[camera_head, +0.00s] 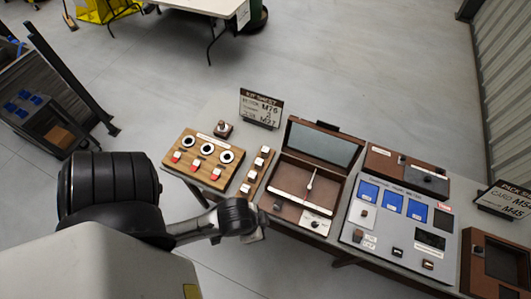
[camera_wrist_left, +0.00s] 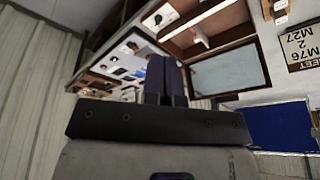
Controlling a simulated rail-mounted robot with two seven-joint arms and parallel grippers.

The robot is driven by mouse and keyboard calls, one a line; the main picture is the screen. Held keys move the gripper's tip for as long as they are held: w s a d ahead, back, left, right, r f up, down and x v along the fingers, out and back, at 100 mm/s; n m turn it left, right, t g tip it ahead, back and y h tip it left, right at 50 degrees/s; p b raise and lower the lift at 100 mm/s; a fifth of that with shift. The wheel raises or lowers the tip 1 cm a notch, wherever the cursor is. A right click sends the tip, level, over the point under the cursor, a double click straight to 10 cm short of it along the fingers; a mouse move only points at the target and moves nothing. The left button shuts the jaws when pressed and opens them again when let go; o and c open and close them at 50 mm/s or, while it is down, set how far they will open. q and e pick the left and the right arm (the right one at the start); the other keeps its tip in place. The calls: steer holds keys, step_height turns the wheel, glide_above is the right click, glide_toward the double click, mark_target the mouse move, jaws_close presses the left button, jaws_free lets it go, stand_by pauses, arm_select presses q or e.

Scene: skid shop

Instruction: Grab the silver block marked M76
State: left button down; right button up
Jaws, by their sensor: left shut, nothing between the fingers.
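Several small pale blocks sit in a row on a narrow wooden strip (camera_head: 257,170) on the bench. Their markings are too small to read, so I cannot tell which is the M76 block. A dark sign (camera_head: 261,108) behind them reads M76 and M27; it shows upside down in the left wrist view (camera_wrist_left: 301,46). My left arm reaches in from the left to the bench's front edge, its hand largely hidden behind the wrist. In the left wrist view my left gripper (camera_wrist_left: 166,62) has its fingers together and empty. My right gripper is not in view.
A wooden board (camera_head: 187,169) with round dials and red switches lies left of the strip. Right of it stand an open brown case (camera_head: 333,183) with a raised lid, a grey panel (camera_head: 378,237) with blue windows, and brown boxes (camera_head: 468,270).

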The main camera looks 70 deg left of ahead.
arm_select(q)
steer(key=c, duration=1.8)
jaws_free()
steer(key=o, duration=0.6)
steer(key=shift+c, duration=0.2)
steer(key=o, duration=0.6)
steer(key=shift+o, duration=0.2)
steer(key=shift+f, duration=0.1)
